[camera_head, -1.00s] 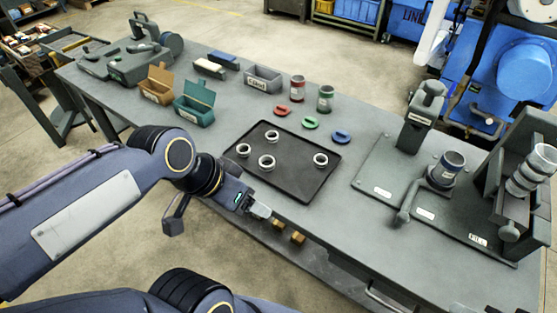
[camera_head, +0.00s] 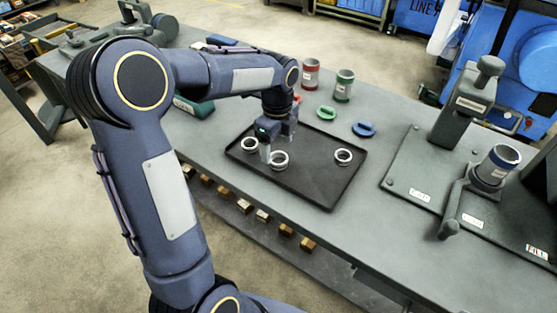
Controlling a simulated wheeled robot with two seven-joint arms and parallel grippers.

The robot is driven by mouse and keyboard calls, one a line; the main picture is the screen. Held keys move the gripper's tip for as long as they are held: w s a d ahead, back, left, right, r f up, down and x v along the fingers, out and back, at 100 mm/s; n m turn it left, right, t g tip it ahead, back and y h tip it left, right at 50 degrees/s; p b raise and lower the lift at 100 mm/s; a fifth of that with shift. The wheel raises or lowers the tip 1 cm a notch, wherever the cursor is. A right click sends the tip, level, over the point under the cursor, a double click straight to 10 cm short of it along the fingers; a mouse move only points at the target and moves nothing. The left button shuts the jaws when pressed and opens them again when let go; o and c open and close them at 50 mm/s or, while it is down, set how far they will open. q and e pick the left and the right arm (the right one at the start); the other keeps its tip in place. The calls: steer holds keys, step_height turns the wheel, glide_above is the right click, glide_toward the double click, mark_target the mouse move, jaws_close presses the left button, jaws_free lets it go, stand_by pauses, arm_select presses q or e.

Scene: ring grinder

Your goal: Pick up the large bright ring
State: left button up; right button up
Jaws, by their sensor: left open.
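Three bright metal rings show on the black tray (camera_head: 325,188). One ring (camera_head: 280,166) is at the front middle and looks slightly the largest. Another ring (camera_head: 249,149) is to its left, and a third ring (camera_head: 343,162) is at the right. I cannot tell surely which is the large one. My left gripper (camera_head: 277,147) is open and points down over the tray. A fingertip is close beside the front middle ring, between it and the left ring; contact is unclear. The gripper hides the back part of the tray. My right gripper is not in view.
Behind the tray stand a red-banded cup (camera_head: 310,74) and a green-banded cup (camera_head: 344,86). A green disc (camera_head: 326,112) and a blue disc (camera_head: 364,129) lie nearby. The press (camera_head: 464,110) and a fixture with a cup (camera_head: 490,170) stand at the right.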

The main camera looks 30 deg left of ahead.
mark_target(279, 154)
arm_select(q)
step_height(279, 154, down, 4)
steer(key=shift+d+f, duration=0.1)
steer(key=shift+f, duration=0.05)
steer(key=shift+c, duration=0.4)
steer(key=c, duration=1)
steer(key=shift+c, duration=0.2)
steer(key=shift+r, duration=0.2)
